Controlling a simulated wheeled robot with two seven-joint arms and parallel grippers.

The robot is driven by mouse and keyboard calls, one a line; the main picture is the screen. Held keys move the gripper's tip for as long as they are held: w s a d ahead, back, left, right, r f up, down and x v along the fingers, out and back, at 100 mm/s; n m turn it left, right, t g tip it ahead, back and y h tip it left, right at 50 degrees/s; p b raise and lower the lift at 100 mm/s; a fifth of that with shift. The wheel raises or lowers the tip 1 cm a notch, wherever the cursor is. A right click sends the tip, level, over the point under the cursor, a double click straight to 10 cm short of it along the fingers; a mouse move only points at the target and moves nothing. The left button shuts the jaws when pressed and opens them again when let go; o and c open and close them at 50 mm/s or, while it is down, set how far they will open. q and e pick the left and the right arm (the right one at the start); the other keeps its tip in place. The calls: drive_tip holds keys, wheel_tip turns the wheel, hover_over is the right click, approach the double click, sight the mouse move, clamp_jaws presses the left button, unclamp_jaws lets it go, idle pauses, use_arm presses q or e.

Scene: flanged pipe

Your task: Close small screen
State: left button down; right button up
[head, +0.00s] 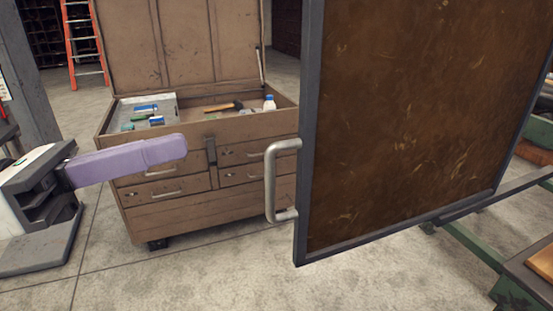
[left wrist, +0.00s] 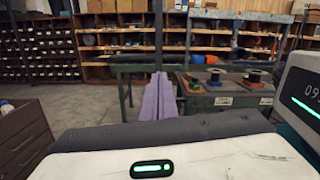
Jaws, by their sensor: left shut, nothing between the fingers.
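The small screen is a brown, scuffed panel (head: 420,110) in a grey frame, on the right of the head view. It hangs at an angle, with a grey metal handle (head: 272,180) on its left edge. My left gripper (head: 178,147) comes in from the left with its purple fingers pressed together and empty. It is to the left of the handle in the picture and apart from it. Its fingers also show in the left wrist view (left wrist: 158,97), pointing at open floor and benches. My right gripper is in neither view.
A brown tool chest (head: 165,222) with its lid up and tools inside stands behind the gripper and screen. A red ladder (head: 84,45) is at the back left. Green-framed benches (left wrist: 216,97) and shelves (left wrist: 105,45) show in the left wrist view. Some floor is bare.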

use_arm(q)
drive_tip(key=m, duration=0.1)
drive_tip(key=p, duration=0.4)
approach(303, 131)
drive_tip(key=x, duration=0.5)
drive_tip(key=shift+w+d+r+m+y+p, duration=0.1)
drive_tip(key=shift+d+m+y+p, duration=0.1)
drive_tip(key=shift+d, duration=0.15)
drive_tip(key=shift+d+r+m+y+p, duration=0.1)
drive_tip(key=shift+d+m+y, duration=0.1)
drive_tip(key=shift+d, duration=0.1)
